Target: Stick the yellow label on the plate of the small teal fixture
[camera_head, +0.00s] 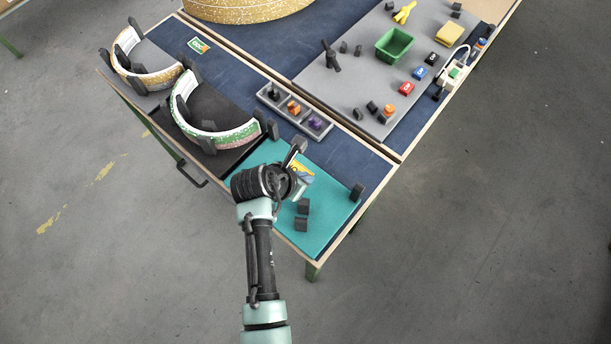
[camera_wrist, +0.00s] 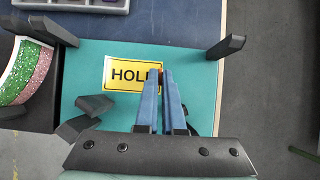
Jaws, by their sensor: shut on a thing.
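The small teal fixture has a flat teal plate (camera_head: 325,218) at the near corner of the table; the plate (camera_wrist: 200,80) fills much of the wrist view. The yellow label (camera_wrist: 125,72), with a black border and the letters "HOL" showing, is over the plate. Its right end is behind my fingers. In the head view only a bit of the label (camera_head: 301,168) shows past my wrist. My gripper (camera_wrist: 164,78) has its blue fingers closed together at the label's right end, shut on it. I cannot tell whether the label touches the plate.
Dark posts stand around the plate, one at right (camera_wrist: 226,46), and blocks (camera_head: 302,206) lie on its near side. A curved green-and-white fixture (camera_head: 215,137) stands at left. A grey tray (camera_head: 294,110) with small parts lies behind.

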